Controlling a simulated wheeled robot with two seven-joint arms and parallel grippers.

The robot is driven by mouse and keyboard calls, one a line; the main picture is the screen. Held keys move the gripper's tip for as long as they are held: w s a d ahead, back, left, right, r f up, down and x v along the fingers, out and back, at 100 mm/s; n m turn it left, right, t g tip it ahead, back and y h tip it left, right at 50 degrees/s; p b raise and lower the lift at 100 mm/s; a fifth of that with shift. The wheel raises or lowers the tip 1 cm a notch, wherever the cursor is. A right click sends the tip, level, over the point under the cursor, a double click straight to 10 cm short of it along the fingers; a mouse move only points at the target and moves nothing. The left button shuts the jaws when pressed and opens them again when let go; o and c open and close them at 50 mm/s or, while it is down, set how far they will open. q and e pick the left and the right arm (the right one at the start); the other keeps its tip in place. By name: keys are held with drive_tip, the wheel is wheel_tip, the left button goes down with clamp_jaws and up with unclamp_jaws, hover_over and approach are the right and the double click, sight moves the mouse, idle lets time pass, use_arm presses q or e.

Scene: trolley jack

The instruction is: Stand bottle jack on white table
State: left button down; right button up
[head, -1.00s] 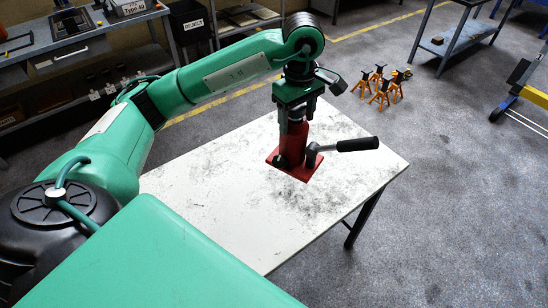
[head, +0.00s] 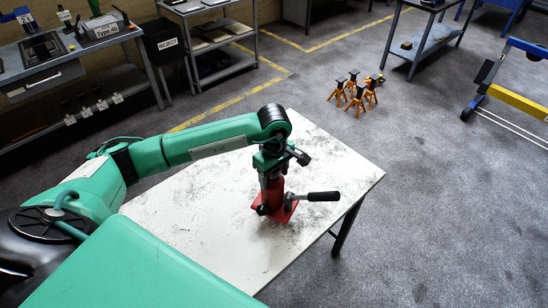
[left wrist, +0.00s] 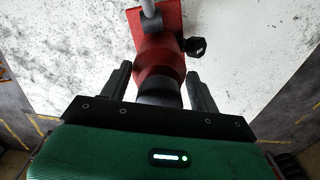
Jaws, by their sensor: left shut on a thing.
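The red bottle jack (head: 275,191) is upright over the white table (head: 190,215), its square red base low against the scuffed top. I cannot tell for sure whether the base touches it. Its black-gripped handle (head: 322,196) points right. My left gripper (head: 270,172) comes from above and is shut on the upper part of the jack. In the left wrist view the jack's red body (left wrist: 158,62) runs between the two dark fingers (left wrist: 160,88), with its base toward the top of the picture. My right gripper is not in view.
The tabletop around the jack is mostly clear. Several orange jack stands (head: 355,94) stand on the floor beyond. A workbench (head: 75,60) and a black REJECT bin (head: 168,45) are at the back left. A blue and yellow frame (head: 515,92) is at the right.

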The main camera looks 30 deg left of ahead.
use_arm(q)
drive_tip(key=shift+f+p, duration=0.3)
drive_tip(key=shift+f, duration=0.6)
wheel_tip(320, 180, down, 3)
drive_tip(key=shift+r+p, duration=0.1)
drive_tip(key=shift+p, duration=0.4)
drive_tip(key=shift+f, duration=0.3)
drive_tip(key=shift+c, duration=1.6)
unclamp_jaws()
drive_tip(key=shift+f, duration=0.1)
drive_tip(key=shift+r+b, duration=0.3)
wheel_tip(320, 180, up, 10)
drive_tip(key=b, duration=0.4)
drive_tip(key=shift+r, duration=0.75)
